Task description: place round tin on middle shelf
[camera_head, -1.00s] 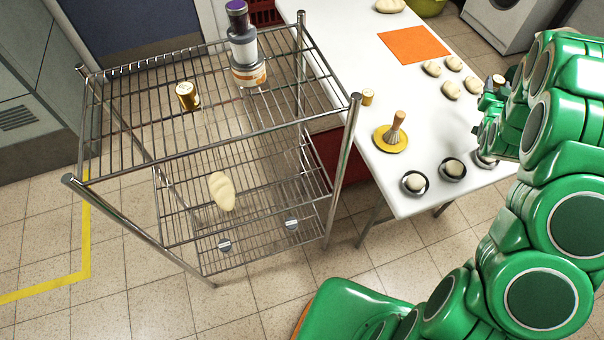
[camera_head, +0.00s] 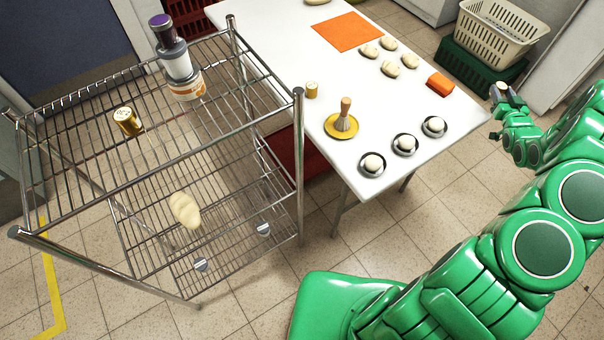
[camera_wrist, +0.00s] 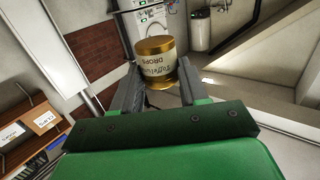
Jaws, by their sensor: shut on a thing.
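A round gold tin (camera_wrist: 156,68) with a cream label reading "DROPS" is held between the two dark fingers of my gripper (camera_wrist: 160,88) in the wrist view. In the head view my gripper (camera_head: 503,92) is at the right, out beyond the right edge of the white table, and the tin shows only as a small shape there. The wire rack (camera_head: 165,148) stands at the left, apart from my gripper. Its middle shelf (camera_head: 140,258) shows through the top wires. A pale loaf (camera_head: 185,210) lies inside the rack below the top; its exact level is hard to tell.
Crates (camera_head: 497,35) stand behind.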

